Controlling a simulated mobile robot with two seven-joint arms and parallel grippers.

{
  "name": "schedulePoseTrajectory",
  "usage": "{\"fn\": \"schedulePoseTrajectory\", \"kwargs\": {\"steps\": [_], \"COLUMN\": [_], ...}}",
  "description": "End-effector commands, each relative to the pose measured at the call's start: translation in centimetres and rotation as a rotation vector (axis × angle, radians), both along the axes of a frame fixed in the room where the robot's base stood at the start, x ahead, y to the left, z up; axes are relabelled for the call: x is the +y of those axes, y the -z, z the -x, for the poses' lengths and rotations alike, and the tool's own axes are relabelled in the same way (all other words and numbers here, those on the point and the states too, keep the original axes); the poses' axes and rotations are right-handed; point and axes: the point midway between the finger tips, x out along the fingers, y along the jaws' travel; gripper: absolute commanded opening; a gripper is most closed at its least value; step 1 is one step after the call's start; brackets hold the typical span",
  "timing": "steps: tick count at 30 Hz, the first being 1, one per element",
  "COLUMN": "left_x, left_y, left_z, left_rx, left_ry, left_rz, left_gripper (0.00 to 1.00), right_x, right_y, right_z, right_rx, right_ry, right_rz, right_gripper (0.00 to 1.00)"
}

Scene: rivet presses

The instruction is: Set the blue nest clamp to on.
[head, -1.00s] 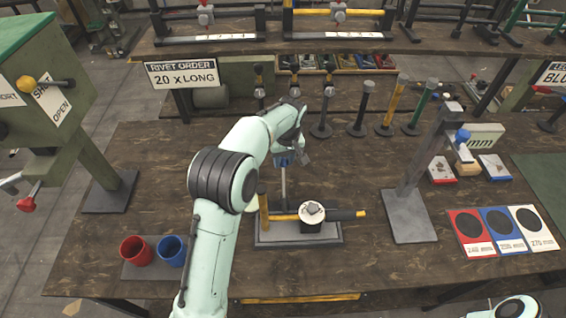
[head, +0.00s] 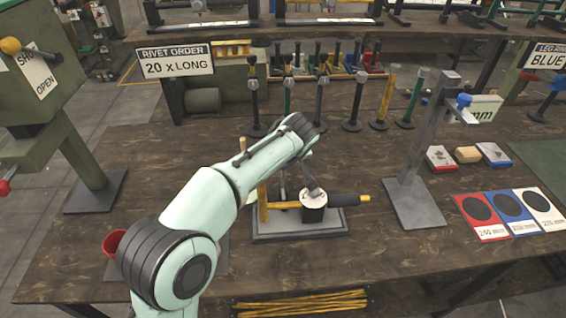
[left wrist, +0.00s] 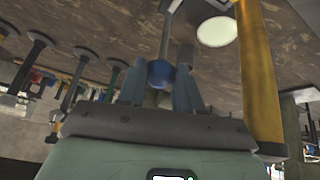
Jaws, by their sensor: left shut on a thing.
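The blue nest clamp shows in the left wrist view as a blue ball knob (left wrist: 160,73) on a thin grey rod. My left gripper (left wrist: 158,90) is shut on this knob, one finger on each side. My left arm hides the knob there. The fixture also carries a yellow post, a round white-topped holder (head: 313,198) and a black bar with a yellow end (head: 347,200). My right gripper is not in view.
A yellow post (left wrist: 258,80) stands close beside my left gripper. A grey stand with a blue knob (head: 464,101) is to the right. The wood in front of the fixture is clear.

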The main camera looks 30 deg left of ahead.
Motion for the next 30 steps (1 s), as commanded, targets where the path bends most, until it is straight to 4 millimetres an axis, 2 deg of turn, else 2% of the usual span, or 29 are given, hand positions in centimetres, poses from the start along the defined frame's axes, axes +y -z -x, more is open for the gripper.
{"fn": "schedulePoseTrajectory", "kwargs": {"steps": [1,9,25,26,27,30], "left_x": [-0.3,-0.9,-1.1,-1.1,-1.1,-1.0], "left_y": [0.8,1.2,1.3,1.3,1.3,1.2], "left_z": [0.6,1.5,1.6,1.7,1.7,1.6], "left_rx": [0.018,0.023,0.026,0.028,0.027,0.023], "left_ry": [-0.002,-0.003,-0.001,-0.002,-0.001,-0.001], "left_rz": [0.004,0.003,0.001,0.002,0.000,0.001], "left_gripper": [0.00,0.00,0.00,0.44,0.57,0.59], "right_x": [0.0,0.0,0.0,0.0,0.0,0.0], "right_y": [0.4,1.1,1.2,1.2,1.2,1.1], "right_z": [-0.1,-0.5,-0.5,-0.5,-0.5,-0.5], "right_rx": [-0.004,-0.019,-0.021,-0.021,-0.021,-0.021], "right_ry": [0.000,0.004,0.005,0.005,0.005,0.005], "right_rz": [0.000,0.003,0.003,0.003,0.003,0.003], "right_gripper": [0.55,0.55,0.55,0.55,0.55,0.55]}}
